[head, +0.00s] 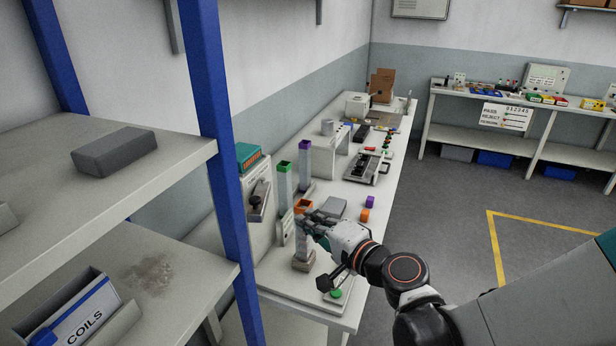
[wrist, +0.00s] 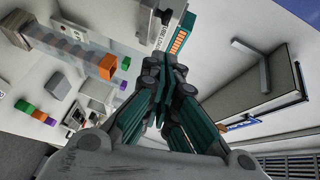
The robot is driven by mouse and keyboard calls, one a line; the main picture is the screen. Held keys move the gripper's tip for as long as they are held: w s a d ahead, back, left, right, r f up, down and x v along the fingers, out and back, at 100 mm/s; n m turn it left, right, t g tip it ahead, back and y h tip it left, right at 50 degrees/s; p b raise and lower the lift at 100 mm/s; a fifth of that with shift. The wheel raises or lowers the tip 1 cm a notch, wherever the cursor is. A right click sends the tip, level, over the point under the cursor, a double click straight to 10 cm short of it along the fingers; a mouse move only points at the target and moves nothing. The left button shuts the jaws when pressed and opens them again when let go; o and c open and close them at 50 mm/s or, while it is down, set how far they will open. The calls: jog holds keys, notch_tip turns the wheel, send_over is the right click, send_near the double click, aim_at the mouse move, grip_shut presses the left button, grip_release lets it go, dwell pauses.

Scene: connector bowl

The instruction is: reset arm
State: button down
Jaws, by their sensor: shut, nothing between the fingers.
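My gripper (head: 310,220) is at the end of my arm, which reaches in from the right of the head view. It is over the near part of the workbench (head: 312,285), beside the orange-topped column (head: 303,206), whose shaft it partly covers. In the wrist view my gripper (wrist: 178,40) has its teal fingers drawn together with nothing between them. I cannot tell whether it touches the column.
A green-topped column (head: 284,168) and a purple-topped column (head: 305,145) stand close by. A purple cube (head: 370,201) and an orange cube (head: 364,215) lie on the bench. A shelf with a blue post (head: 222,150) stands left. Open floor lies right.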

jog(key=s+d+f+n+g+h+b, duration=0.2)
jog(key=s+d+f+n+h+b, duration=0.2)
jog(key=s+d, duration=0.5)
jog(key=s+d+f+n+g+h+b, duration=0.3)
jog(key=s+d+h, duration=0.3)
jog(key=s+d, duration=0.3)
jog(key=d+f+n, duration=0.1)
jog(key=d, duration=0.2)
jog(key=shift+s+d+f+g+h+b, duration=0.25)
jog(key=shift+d+g+h+b, duration=0.05)
jog(key=shift+b, duration=0.1)
